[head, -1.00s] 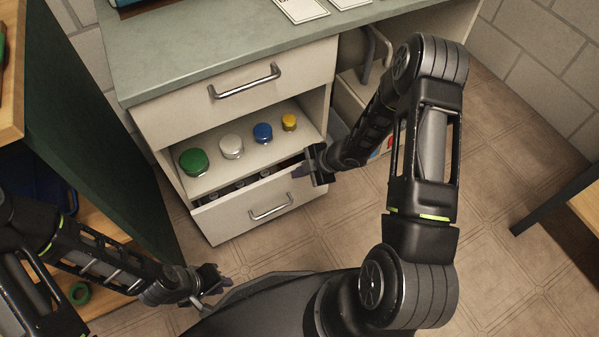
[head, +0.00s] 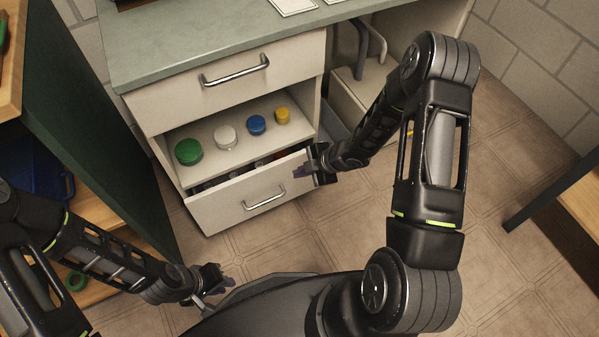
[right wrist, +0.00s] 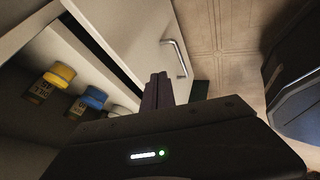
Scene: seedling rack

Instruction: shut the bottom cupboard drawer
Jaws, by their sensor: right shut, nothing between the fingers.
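The bottom cupboard drawer (head: 232,204) is partly open, with a strip of its dark inside and some contents showing behind its white front. Its metal handle (head: 264,199) also shows in the right wrist view (right wrist: 176,58). My right gripper (head: 311,172) is shut and empty at the right end of the drawer front; whether it touches is unclear. Its fingers also show in the right wrist view (right wrist: 158,90), close to the drawer front. My left gripper (head: 218,281) is low, well apart from the drawer; its jaw opening is too small to tell.
Above the drawer, an open shelf holds a green-lidded jar (head: 188,151), a white one (head: 226,137), a blue one (head: 257,125) and a yellow one (head: 282,115). The upper drawer (head: 180,106) is shut. A dark green panel (head: 95,150) stands left. Floor before the drawer is clear.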

